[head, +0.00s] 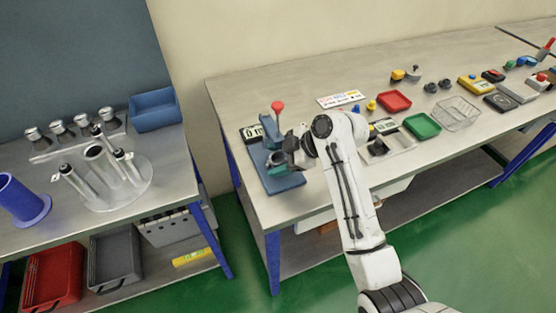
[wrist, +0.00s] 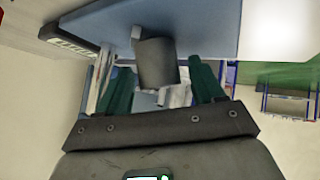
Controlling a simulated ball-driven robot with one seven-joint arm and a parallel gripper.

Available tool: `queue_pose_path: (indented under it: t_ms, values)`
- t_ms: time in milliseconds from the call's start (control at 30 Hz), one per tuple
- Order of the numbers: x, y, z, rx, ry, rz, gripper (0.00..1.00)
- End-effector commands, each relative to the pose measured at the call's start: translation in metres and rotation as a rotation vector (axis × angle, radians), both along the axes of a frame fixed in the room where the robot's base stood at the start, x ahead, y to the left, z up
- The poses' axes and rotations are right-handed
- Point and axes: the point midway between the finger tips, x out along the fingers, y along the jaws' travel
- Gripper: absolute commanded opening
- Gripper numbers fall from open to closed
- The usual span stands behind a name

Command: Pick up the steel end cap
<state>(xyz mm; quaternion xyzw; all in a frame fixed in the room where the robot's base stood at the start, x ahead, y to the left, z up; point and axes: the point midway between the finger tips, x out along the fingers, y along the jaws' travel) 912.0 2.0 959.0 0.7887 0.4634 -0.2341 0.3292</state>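My gripper (head: 290,153) is at the blue press fixture (head: 287,184) on the front left of the right-hand bench. In the wrist view, its two dark green fingers (wrist: 164,88) stand well apart. Between and beyond them is a dark grey cylinder (wrist: 155,63) by the blue plate of the fixture (wrist: 205,28). A small shiny metal piece (wrist: 173,97) shows below that cylinder, between the fingers. It may be the steel end cap, but I cannot tell for sure. No finger visibly touches it. In the head view, my wrist hides most of this spot.
The fixture has a red-knobbed lever (head: 278,106) and a digital display (head: 252,133) beside it. The left bench holds a tube stand (head: 130,190) and several metal-topped pieces (head: 58,127).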

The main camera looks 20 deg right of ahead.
Motion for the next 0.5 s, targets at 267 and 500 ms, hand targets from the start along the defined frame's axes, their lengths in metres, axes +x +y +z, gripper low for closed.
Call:
queue_pose_path:
  t_ms: [267, 500]
  values:
    - [0.0000, -0.0002, 0.0002, 0.000, 0.000, 0.000, 0.40]
    - [-0.0001, -0.0002, 0.0002, 0.000, 0.001, -0.001, 0.17]
